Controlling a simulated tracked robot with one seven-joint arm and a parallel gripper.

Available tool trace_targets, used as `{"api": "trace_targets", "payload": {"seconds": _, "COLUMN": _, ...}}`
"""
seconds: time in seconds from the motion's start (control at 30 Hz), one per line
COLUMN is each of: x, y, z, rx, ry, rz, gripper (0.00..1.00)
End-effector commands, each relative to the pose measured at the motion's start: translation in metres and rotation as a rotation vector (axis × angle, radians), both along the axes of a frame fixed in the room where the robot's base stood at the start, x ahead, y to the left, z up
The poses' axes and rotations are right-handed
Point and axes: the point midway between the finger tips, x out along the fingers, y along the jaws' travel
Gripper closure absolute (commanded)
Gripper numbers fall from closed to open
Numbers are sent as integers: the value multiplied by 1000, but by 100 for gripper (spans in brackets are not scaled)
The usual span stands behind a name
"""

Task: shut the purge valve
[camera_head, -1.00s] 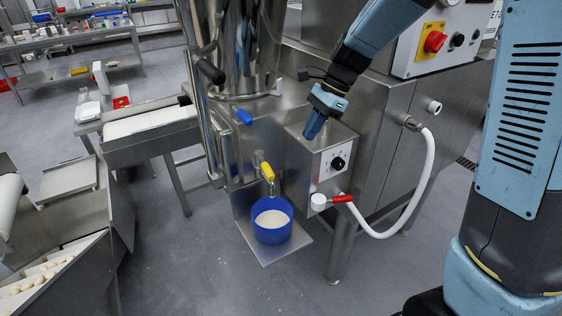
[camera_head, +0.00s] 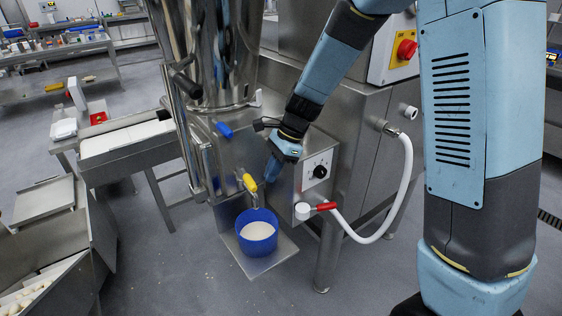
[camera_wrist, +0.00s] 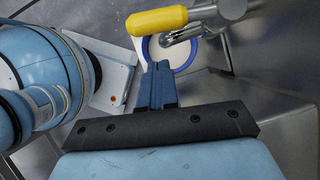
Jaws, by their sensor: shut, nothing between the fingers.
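A valve with a yellow lever handle (camera_head: 250,183) sits on a metal outlet at the front of the steel machine. Directly below it is a blue bucket (camera_head: 257,234) holding pale liquid or cream. My gripper (camera_head: 269,178) is shut and empty, pointing down just right of the yellow handle and apart from it. In the wrist view my shut blue fingers (camera_wrist: 158,72) point at the valve. The yellow handle (camera_wrist: 157,21) lies across the top there, beyond the fingertips, with the metal valve body (camera_wrist: 228,9) on its right. The bucket rim (camera_wrist: 186,66) shows behind.
A control box with a black knob (camera_head: 320,171) stands right of my gripper. A red-handled valve (camera_head: 326,206) with a white hose (camera_head: 404,185) is below it. A blue handle (camera_head: 224,130) is on the machine above left. The bucket stands on a metal shelf (camera_head: 285,249).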

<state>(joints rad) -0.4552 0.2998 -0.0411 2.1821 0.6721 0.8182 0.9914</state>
Motion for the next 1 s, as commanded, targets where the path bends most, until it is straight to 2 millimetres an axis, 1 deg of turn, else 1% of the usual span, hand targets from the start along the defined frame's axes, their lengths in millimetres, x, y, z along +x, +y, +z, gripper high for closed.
{"api": "trace_targets", "payload": {"seconds": 0.03, "x": -4, "y": 6, "z": 2, "rx": 1, "ry": -2, "rz": 4, "gripper": 100}}
{"api": "trace_targets", "payload": {"seconds": 0.1, "x": -7, "y": 12, "z": 3, "rx": 0, "ry": -1, "rz": 2, "gripper": 100}}
{"api": "trace_targets", "payload": {"seconds": 0.3, "x": -11, "y": 21, "z": 5, "rx": 0, "ry": 0, "rz": 0, "gripper": 100}}
{"api": "trace_targets", "payload": {"seconds": 0.73, "x": -12, "y": 21, "z": 6, "rx": 0, "ry": 0, "rz": -5, "gripper": 100}}
{"api": "trace_targets", "payload": {"seconds": 1.0, "x": -12, "y": 19, "z": 6, "rx": 0, "ry": -1, "rz": -68, "gripper": 100}}
